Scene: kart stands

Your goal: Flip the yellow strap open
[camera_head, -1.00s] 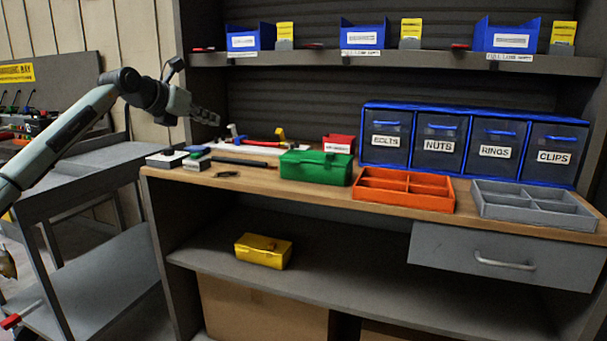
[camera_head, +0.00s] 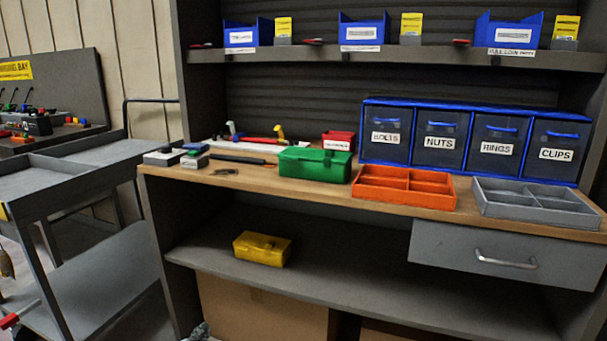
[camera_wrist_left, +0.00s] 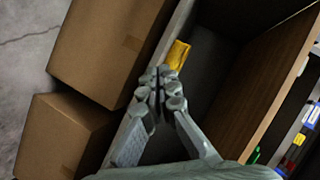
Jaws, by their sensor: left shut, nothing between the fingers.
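A yellow box (camera_head: 262,249) with a lid sits on the lower shelf in the head view. I cannot make out a separate yellow strap on it. Its yellow side also shows in the left wrist view (camera_wrist_left: 178,55), just beyond the fingertips. My left gripper (camera_wrist_left: 159,84) is shut and empty, with its fingers pointing toward the box but apart from it. In the head view only a small piece of my left gripper (camera_head: 199,332) shows at the bottom edge, below and left of the box. My right gripper is not in view.
The lower shelf (camera_head: 400,287) is clear right of the box. Cardboard boxes (camera_wrist_left: 108,45) stand beneath it. The benchtop above carries a green box (camera_head: 315,165), an orange tray (camera_head: 404,204) and a grey tray (camera_head: 530,218). A grey cart (camera_head: 85,170) stands left.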

